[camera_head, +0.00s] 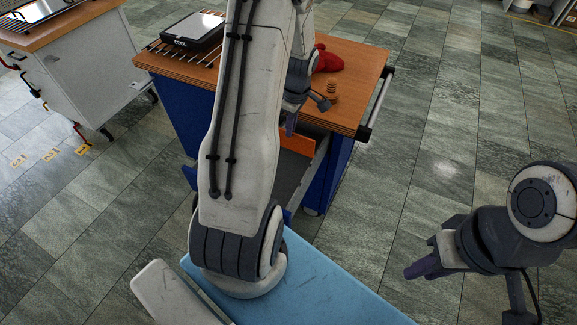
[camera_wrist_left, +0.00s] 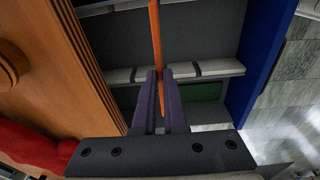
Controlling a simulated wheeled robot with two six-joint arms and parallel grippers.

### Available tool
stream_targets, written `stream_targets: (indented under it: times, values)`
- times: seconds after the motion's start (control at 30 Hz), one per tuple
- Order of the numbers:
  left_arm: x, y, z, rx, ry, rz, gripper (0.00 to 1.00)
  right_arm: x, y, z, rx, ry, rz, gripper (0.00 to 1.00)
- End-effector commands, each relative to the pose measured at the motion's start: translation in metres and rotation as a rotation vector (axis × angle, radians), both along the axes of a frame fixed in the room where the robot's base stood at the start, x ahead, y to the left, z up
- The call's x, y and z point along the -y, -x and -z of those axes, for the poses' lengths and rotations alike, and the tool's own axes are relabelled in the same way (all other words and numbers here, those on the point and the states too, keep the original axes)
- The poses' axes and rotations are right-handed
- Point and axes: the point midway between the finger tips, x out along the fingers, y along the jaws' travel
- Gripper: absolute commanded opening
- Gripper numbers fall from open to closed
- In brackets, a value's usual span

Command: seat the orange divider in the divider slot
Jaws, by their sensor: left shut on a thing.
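The orange divider (camera_head: 297,144) is a thin flat panel over the open drawer of the blue workbench. My left gripper (camera_head: 291,124) is shut on it. In the left wrist view the divider (camera_wrist_left: 156,35) stands on edge between the two purple fingers (camera_wrist_left: 161,100) and runs away from them. A pale rail (camera_wrist_left: 217,68) with dark gaps crosses the grey drawer there; a gap (camera_wrist_left: 196,69) lies right of the divider. I cannot tell which gap is the divider slot, or whether the divider touches the rail. My right gripper (camera_head: 424,266) is away from the bench, at the right.
The wooden bench top (camera_head: 372,80) carries a red object (camera_head: 328,61), a small stacked wooden piece (camera_head: 331,91) and a black device (camera_head: 192,36). A blue drawer wall (camera_wrist_left: 262,60) bounds the drawer. A green patch (camera_wrist_left: 203,92) shows inside. Open floor lies right of the bench.

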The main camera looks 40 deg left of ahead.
Motion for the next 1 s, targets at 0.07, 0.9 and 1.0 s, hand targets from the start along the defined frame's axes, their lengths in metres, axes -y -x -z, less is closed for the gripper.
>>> stream_targets:
  times: [0.07,0.9,1.0]
  values:
    - [-0.003,0.002,0.01,-0.008,0.002,-0.029,0.0,0.0,0.0,0.0,0.0,0.0,0.0,0.27]
    - [-0.003,0.001,0.099,-0.002,0.002,-0.03,0.0,0.0,0.0,0.001,0.0,0.0,0.0,0.27]
    - [-0.003,0.001,0.1,-0.002,0.002,-0.03,0.0,0.0,0.0,0.002,0.0,0.0,0.0,0.27]
